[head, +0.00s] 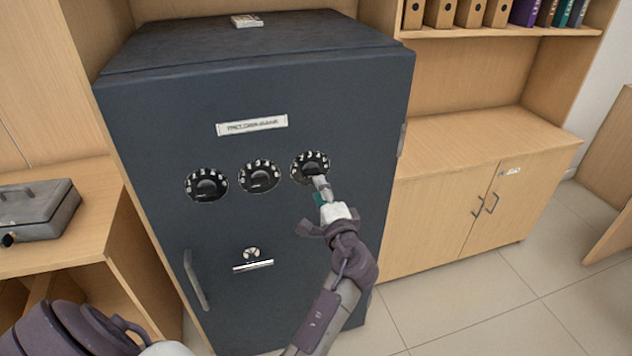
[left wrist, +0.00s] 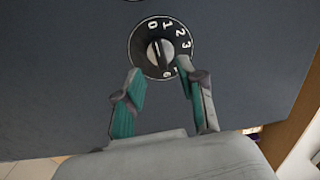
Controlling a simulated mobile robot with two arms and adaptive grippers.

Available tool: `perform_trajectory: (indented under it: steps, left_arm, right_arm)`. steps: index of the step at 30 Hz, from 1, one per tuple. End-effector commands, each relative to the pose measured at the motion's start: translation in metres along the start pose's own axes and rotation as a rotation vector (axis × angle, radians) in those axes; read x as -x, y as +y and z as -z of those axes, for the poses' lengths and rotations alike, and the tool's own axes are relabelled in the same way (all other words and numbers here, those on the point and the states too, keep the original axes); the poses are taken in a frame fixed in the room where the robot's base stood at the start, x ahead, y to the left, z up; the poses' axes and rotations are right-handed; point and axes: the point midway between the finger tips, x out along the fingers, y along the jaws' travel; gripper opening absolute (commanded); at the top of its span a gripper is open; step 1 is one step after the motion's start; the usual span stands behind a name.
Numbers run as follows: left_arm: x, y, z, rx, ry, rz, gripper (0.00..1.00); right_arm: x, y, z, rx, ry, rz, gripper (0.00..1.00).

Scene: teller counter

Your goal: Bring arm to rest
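My left gripper (head: 320,188) is in front of the dark safe (head: 130,130), its fingers at the lower edge of the rightmost dial (head: 310,167). In the left wrist view, the left gripper (left wrist: 159,68) has its two teal-padded fingers apart with nothing between them. The numbered black dial (left wrist: 150,42) is just beyond the fingertips, and the right fingertip overlaps its lower right edge. I cannot tell whether it touches. My right gripper is not in view.
A grey cash box (head: 50,212) is at left. A wooden cabinet (head: 450,215) stands at right. Tiled floor (head: 480,300) in front is clear.

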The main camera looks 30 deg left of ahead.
Motion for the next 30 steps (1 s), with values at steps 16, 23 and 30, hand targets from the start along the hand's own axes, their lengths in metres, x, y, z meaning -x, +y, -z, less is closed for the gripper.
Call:
perform_trajectory:
  steps: [16,23,30]
  left_arm:
    - [0.011,0.0,0.0,0.0,-0.001,0.001,0.4]
    - [0.012,0.017,0.005,-0.005,0.026,-0.031,0.4]
    - [0.037,0.158,0.031,-0.008,0.202,-0.302,0.4]
  right_arm:
    - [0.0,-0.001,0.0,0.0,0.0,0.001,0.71]
    - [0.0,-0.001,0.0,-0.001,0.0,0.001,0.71]
    - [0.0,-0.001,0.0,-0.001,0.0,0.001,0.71]
